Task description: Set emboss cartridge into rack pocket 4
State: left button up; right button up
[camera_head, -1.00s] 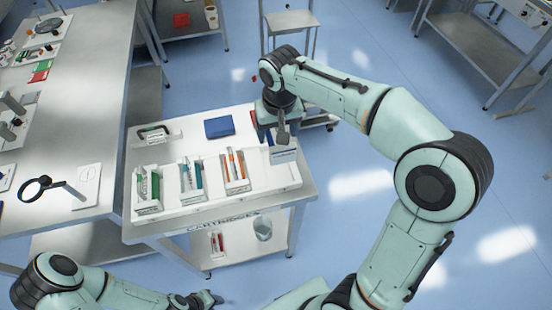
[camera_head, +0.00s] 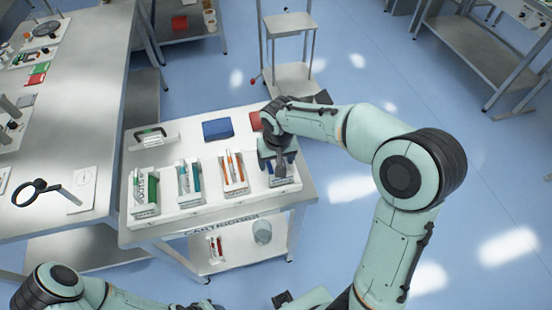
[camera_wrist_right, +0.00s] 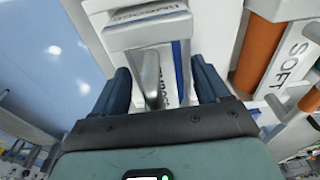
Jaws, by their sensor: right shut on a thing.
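My right gripper (camera_head: 280,176) is over the right end of the white cartridge rack (camera_head: 205,200), at the fourth pocket place. My left gripper (camera_head: 200,305) is at the bottom edge, mostly cut off.
The other pockets hold green (camera_head: 147,190), teal (camera_head: 189,180) and orange (camera_head: 234,170) cartridges; the orange one is directly beside my right gripper. A steel bench (camera_head: 95,110) is at the left.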

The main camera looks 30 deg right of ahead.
jog(key=shift+f, duration=0.1)
jog(key=o, duration=1.4)
jog(key=shift+r, duration=0.25)
jog(key=r, duration=0.4)
jog(key=s+r, duration=0.1)
jog(key=r, duration=0.2)
jog(key=r+p, duration=0.1)
jog(key=r, duration=0.3)
jog(key=shift+s+a+r, duration=0.2)
jog(key=shift+r, duration=0.15)
pick_arm(q)
jog(key=shift+w+r, duration=0.65)
jog(key=shift+r, duration=0.1)
jog(key=shift+s, duration=0.15)
pick_arm(e)
jog(key=shift+f, duration=0.1)
